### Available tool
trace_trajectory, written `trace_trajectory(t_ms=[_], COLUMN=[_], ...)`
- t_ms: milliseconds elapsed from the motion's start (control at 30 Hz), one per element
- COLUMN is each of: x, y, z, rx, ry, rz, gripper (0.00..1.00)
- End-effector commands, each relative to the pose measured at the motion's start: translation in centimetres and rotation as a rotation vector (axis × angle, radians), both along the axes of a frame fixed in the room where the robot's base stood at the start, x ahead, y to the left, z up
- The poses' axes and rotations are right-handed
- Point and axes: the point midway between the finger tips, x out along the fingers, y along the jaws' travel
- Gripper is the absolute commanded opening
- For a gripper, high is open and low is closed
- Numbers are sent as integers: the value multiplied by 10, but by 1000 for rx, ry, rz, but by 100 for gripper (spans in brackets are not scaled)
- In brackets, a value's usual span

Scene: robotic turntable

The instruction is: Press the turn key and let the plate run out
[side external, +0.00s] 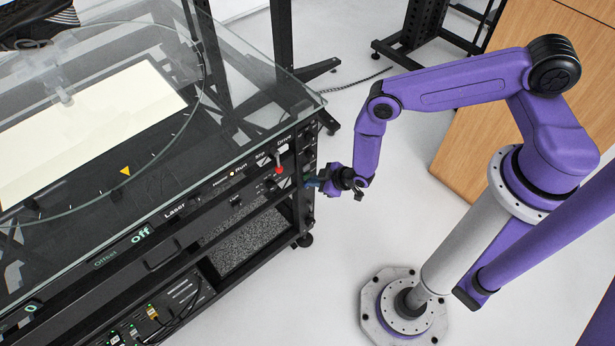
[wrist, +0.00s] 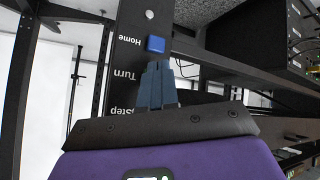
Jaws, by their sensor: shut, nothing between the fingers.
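In the side external view, my gripper (side external: 316,183) is at the right end of the black control panel, its fingertips close to the panel. In the wrist view, its blue-grey fingers (wrist: 158,68) are shut together and empty. They point at the panel beside the upside-down Turn label (wrist: 127,74). No Turn key shows; the fingers cover the spot beside that label. I cannot tell whether they touch a key. A blue key (wrist: 155,44) beside the Home label shows just past the fingertips. The round clear plate (side external: 203,68) lies on the glass-topped table (side external: 290,92).
A dark shoe (side external: 38,22) is at the table's far left. A cream panel (side external: 95,125) and a yellow triangle marker (side external: 125,171) show beneath the glass. The table edge and frame are close; the floor between table and arm is clear.

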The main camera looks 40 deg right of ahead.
Motion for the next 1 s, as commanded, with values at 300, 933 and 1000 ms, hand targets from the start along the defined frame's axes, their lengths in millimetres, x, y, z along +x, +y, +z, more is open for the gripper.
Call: trace_trajectory(t_ms=[300, 933, 1000], x=[-10, -45, -50], y=[0, 1, 1], z=[0, -1, -1], rx=[-1, -3, -3], ry=[1, 4, 3], rz=[2, 5, 4], gripper=[0, 0, 0])
